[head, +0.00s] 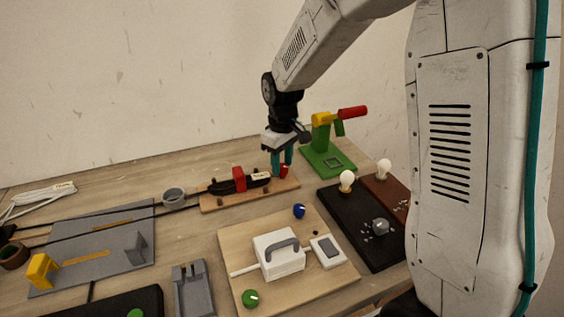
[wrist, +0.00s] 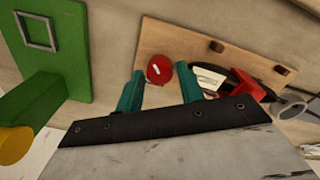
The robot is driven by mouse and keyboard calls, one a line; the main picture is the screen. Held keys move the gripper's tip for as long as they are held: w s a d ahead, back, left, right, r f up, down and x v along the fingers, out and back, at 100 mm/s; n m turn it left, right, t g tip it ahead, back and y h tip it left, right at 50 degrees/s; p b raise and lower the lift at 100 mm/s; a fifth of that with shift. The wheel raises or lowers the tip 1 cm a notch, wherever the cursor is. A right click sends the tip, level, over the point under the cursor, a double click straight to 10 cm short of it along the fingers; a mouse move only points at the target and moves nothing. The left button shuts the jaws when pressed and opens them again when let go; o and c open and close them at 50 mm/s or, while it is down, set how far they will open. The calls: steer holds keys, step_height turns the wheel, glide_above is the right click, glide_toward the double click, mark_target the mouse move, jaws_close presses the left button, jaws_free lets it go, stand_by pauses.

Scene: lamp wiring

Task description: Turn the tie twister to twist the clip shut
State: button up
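The tie twister looks like a red round knob (head: 284,172) at the right end of a small wooden board (head: 218,202). In the wrist view the knob (wrist: 159,68) has a white mark on its top. My gripper (head: 281,165) points down over that end. In the wrist view its teal fingers (wrist: 160,76) are open, one on each side of the knob, with gaps between. I cannot tell how far down they reach. A red clip (head: 239,178) sits around a black cable bundle on the same board; it also shows in the wrist view (wrist: 252,86).
A green stand (head: 318,150) with a red handle is close behind on the right. A wooden board (head: 240,215) with a white box is in front. A grey ring (head: 174,199) stands left, with cables running past it.

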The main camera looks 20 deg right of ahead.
steer(key=shift+f, duration=0.2)
steer(key=c, duration=0.7)
steer(key=shift+m, duration=3)
steer(key=o, duration=0.7)
